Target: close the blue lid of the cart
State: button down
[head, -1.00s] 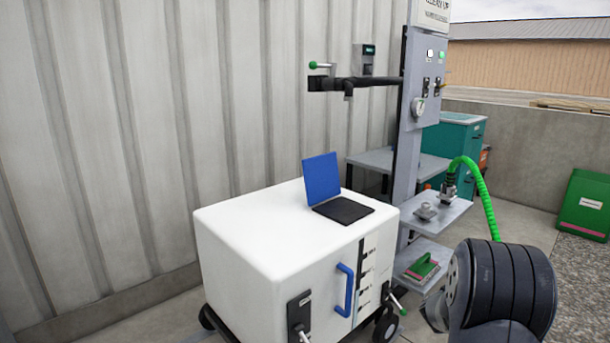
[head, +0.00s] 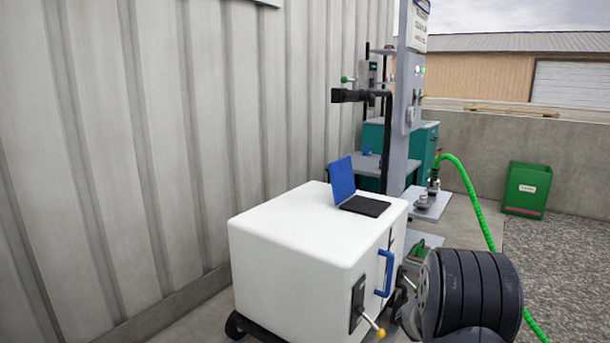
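The white cart (head: 290,235) stands on dark wheels beside the corrugated wall. Its blue lid (head: 342,179) stands open, close to upright, on the cart's top. The dark opening or plate (head: 365,206) lies at the lid's foot, on its right side. A blue handle (head: 386,273) is on the cart's right face. A dark ribbed part of my arm shows at the lower right, in front of the cart's right side. My gripper's fingers are not in view.
A grey post (head: 401,120) with a black spout pipe (head: 360,96) rises behind the cart. A shelf with a green hose (head: 470,175) stands right of it. A green bin (head: 526,189) is by the low concrete wall.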

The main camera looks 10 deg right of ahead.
aim_at(341, 170)
jog(key=i+j, duration=0.15)
jog(key=j, duration=0.2)
jog(key=i+j+z, duration=0.1)
jog(key=j, duration=0.25)
jog(key=i+j, duration=0.25)
jog(key=j, duration=0.15)
jog(key=i+j+z, duration=0.1)
jog(key=j, duration=0.25)
jog(key=i+j+z, duration=0.1)
jog(key=i, duration=0.4)
jog(key=i+j+z, duration=0.1)
jog(key=i+j, duration=0.3)
jog(key=i+j+z, duration=0.1)
jog(key=i+j, duration=0.2)
jog(key=i, duration=0.25)
jog(key=i+j, duration=0.55)
jog(key=j, duration=0.2)
jog(key=i+l+z, duration=0.05)
